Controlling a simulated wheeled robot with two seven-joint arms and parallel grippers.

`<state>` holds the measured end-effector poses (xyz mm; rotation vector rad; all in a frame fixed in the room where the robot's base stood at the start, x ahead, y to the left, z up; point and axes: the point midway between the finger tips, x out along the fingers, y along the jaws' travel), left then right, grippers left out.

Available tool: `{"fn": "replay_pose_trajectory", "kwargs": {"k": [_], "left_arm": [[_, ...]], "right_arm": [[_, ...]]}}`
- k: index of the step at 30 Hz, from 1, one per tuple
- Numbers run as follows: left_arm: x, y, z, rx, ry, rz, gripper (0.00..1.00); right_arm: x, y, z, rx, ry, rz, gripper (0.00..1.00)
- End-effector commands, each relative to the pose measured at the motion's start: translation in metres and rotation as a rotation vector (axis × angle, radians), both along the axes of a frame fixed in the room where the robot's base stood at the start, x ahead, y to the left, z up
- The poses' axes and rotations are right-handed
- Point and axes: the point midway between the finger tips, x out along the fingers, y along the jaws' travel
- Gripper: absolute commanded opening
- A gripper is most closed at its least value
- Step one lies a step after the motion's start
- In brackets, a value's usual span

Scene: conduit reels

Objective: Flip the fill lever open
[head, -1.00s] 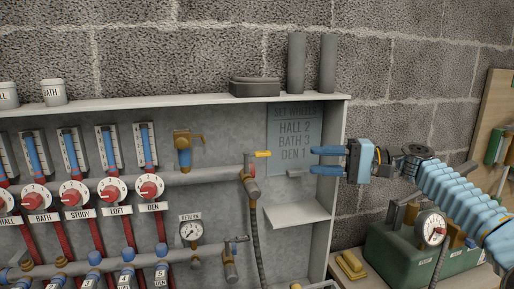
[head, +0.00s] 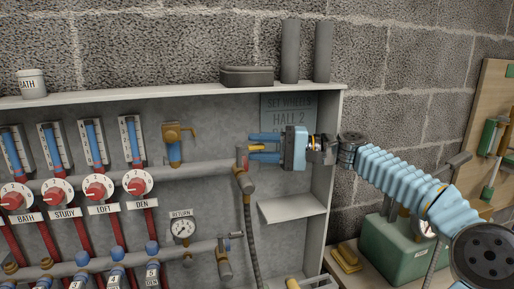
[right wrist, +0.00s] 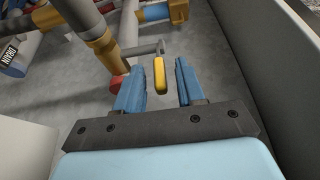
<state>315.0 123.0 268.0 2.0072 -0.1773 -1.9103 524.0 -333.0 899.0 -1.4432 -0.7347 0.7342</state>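The fill lever (head: 256,147) has a yellow handle and sits on a brass valve (head: 242,158) at the right end of the upper pipe. Its handle points sideways to the right in the head view. My right gripper (head: 251,147) is open, with its blue fingers above and below the handle. In the right wrist view the yellow handle (right wrist: 159,76) lies between the two fingertips (right wrist: 159,68), with a gap on each side. My left gripper is not in view.
A small shelf (head: 290,208) juts out below my right gripper, and the cabinet's side wall (head: 325,150) stands to its right. A grey hose (head: 251,225) hangs from the valve. A second valve (head: 224,262) and a return gauge (head: 183,228) are lower left.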

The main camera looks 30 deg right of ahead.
Motion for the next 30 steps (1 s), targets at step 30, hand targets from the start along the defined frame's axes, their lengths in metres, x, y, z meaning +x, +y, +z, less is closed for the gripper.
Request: {"fn": "replay_pose_trajectory", "kwargs": {"k": [30], "left_arm": [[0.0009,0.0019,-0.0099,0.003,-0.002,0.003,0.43]], "right_arm": [[0.0037,0.0073,-0.0034,-0.001,-0.001,-0.031,0.00]]}}
